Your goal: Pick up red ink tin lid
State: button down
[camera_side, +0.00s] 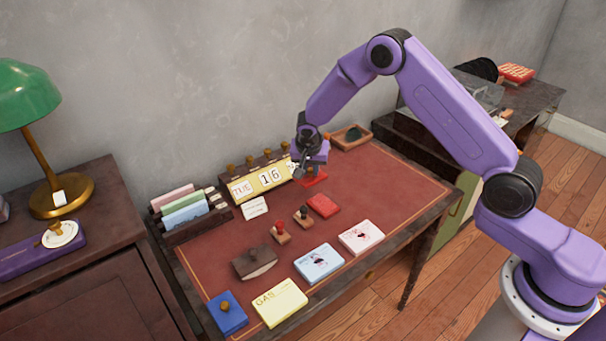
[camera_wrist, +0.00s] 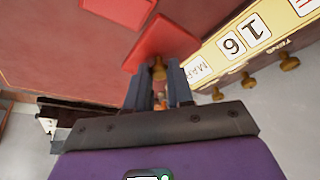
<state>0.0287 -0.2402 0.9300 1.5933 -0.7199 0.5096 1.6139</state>
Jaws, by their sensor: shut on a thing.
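The red ink tin lid (camera_side: 313,180) is a flat red piece just below my gripper (camera_side: 303,166), beside the right end of the calendar. In the wrist view the red lid (camera_wrist: 168,38) lies ahead of the fingertips, with a brass knob (camera_wrist: 158,72) between the fingers of my gripper (camera_wrist: 159,84). The fingers are shut on this knob. Whether the lid touches the desk is hard to tell. A second red flat piece, the red ink tin (camera_side: 323,205), lies nearer the front and shows at the top edge of the wrist view (camera_wrist: 122,8).
A yellow calendar (camera_side: 262,181) with brass knobs stands close to my gripper. Two stamps (camera_side: 281,234), a blotter (camera_side: 254,262) and several cards cover the front of the red-topped desk (camera_side: 390,185). A wooden tray (camera_side: 351,136) is behind. The desk's right side is clear.

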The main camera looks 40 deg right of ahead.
jog(key=shift+s+d+r+n+t+y, duration=0.55)
jog(key=shift+s+r+n, duration=1.45)
jog(key=shift+s, duration=2.55)
jog(key=shift+s+d+r+n+t+y, duration=0.15)
jog(key=shift+s+d+r+n+y, duration=0.7)
jog(key=shift+s+r+n, duration=2.45)
jog(key=w+a+f+n+g+y, duration=0.2)
jog(key=w+f+n+y, duration=0.2)
jog(key=w+f+n, duration=0.45)
jog(key=shift+m+t, duration=0.3)
jog(key=shift+m, duration=0.15)
jog(key=shift+w+d+f, duration=0.1)
jog(key=shift+w+f, duration=0.15)
jog(key=shift+f, duration=1)
jog(key=shift+w+d+f, duration=0.1)
jog(key=shift+w+f, duration=0.2)
jog(key=shift+f, duration=0.95)
jog(key=shift+w+d+f, duration=0.1)
jog(key=shift+w+f, duration=0.15)
jog(key=shift+f, duration=1)
jog(key=shift+f, duration=0.15)
